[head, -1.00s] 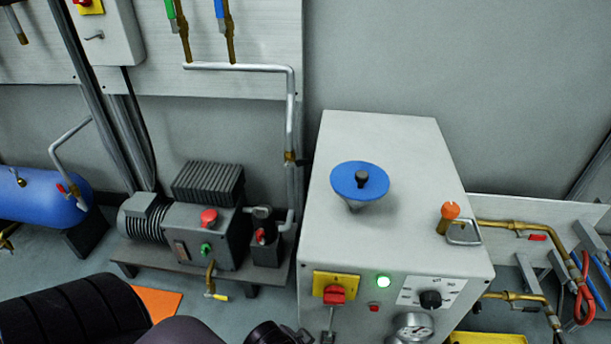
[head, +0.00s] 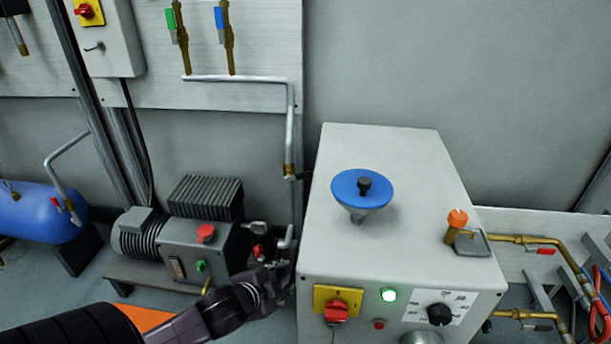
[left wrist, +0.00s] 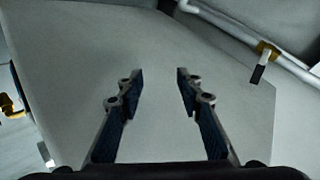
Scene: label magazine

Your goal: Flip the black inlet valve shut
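The black inlet valve is a small brass fitting with a short black lever (head: 303,175) on the grey vertical pipe, just left of the white cabinet. The lever sticks out to the right, towards the cabinet. In the left wrist view a brass fitting with a dark lever (left wrist: 258,72) shows at the upper right, on a pale pipe; it looks like the same valve. My left gripper (head: 278,272) is low beside the cabinet's left side, below the valve and apart from it. In the left wrist view its two fingers (left wrist: 160,85) are spread with nothing between them. My right gripper is not in view.
The white cabinet (head: 385,250) carries a blue funnel (head: 361,187) and a red switch (head: 336,311). A grey pump (head: 190,245) stands left of the pipe, close to my left arm. Green (head: 171,20) and blue (head: 219,18) valve levers hang above on the panel.

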